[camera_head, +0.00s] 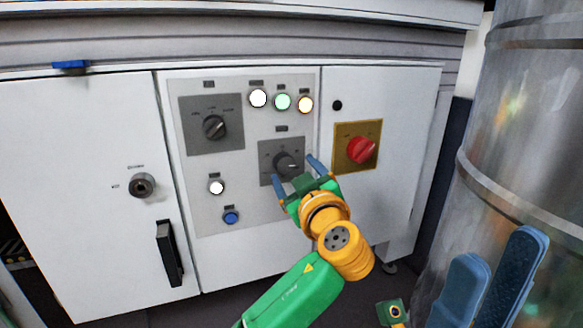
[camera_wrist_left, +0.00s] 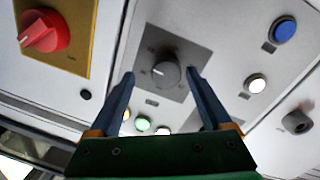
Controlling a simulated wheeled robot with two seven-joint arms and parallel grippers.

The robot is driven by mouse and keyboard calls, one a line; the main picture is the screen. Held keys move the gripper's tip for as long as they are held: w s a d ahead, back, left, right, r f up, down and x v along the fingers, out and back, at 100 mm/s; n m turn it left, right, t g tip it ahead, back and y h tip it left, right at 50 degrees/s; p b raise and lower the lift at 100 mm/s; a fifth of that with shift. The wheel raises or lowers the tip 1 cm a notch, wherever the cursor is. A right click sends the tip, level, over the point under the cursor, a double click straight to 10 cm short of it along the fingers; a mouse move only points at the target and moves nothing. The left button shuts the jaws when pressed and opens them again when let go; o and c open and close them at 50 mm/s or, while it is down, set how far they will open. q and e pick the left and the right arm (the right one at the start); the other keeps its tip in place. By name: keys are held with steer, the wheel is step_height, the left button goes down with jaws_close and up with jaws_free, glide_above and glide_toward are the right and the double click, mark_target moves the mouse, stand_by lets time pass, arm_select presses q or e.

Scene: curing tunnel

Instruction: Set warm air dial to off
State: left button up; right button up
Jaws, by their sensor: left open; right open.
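A dark grey dial (camera_head: 285,165) on a grey plate sits at the middle right of the control panel; it also shows in the left wrist view (camera_wrist_left: 166,74). A second dark dial (camera_head: 214,127) is on a larger grey plate at the upper left. The labels are too small to read, so I cannot tell by text which is the warm air dial. My left gripper (camera_head: 294,168) is open in front of the middle dial, with its blue fingers (camera_wrist_left: 160,76) on either side of it; I cannot tell if they touch. My right gripper (camera_head: 498,247) is open and empty at the lower right.
A red rotary switch (camera_head: 361,150) on a yellow plate is right of the dial. White, green and amber lamps (camera_head: 282,102) sit above. A white lamp (camera_head: 216,187) and blue button (camera_head: 231,217) are lower left. A large metal cylinder (camera_head: 520,130) stands at the right.

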arm_select(q)
steer(key=shift+s+f, duration=0.1)
steer(key=shift+s, duration=0.35)
steer(key=v, duration=0.6)
steer(key=shift+d, duration=0.3)
steer(key=shift+s, duration=0.15)
steer(key=shift+p, duration=0.45)
